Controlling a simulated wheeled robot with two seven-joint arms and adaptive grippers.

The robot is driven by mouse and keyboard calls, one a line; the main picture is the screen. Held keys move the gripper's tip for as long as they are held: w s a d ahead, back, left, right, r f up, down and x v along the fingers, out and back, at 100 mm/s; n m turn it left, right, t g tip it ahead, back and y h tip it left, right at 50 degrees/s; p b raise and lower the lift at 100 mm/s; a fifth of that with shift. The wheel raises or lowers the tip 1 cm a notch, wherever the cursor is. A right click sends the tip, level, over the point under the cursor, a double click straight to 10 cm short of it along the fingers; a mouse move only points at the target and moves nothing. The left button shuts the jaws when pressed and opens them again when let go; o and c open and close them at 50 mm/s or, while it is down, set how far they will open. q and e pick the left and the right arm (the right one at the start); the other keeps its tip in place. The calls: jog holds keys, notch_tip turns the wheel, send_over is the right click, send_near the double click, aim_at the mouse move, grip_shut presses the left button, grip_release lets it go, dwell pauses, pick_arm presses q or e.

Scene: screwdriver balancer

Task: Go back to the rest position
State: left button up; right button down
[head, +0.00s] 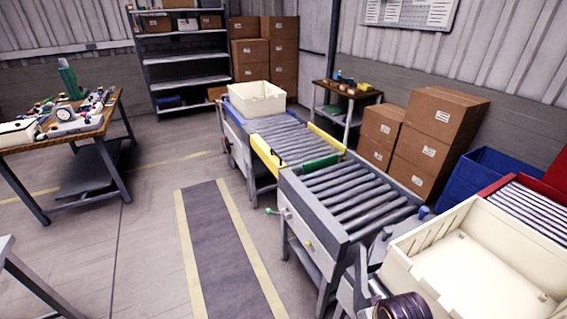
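Neither of my grippers can be made out in the head view, and no fingertips show. At the bottom edge, right of centre, a dark ribbed cylinder (403,306) is cut off by the frame, and I cannot tell what it belongs to. Next to it, a large cream bin (455,285) stands open at the bottom right, and its visible floor looks empty. No screwdriver can be made out.
A roller conveyor (350,200) runs away to a second cream bin (257,98). A cluttered workbench (100,125) stands at the left. Cardboard boxes (440,130) and a blue bin (482,172) line the right. The floor lane (225,240) is clear.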

jog(key=s+f+g, duration=0.1)
jog(key=s+f, duration=0.2)
jog(key=f, duration=1.4)
jog(key=s+f, duration=0.2)
jog(key=f, duration=1.4)
jog(key=s+d+f, duration=0.2)
jog(key=s+f, duration=0.7)
jog(key=s, duration=0.2)
jog(key=s+d+f+g, duration=0.1)
jog(key=s+d+f, duration=0.1)
jog(key=s+f, duration=0.8)
jog(key=shift+s+d+g, duration=0.25)
jog(key=shift+s+g, duration=0.05)
jog(key=shift+s, duration=0.2)
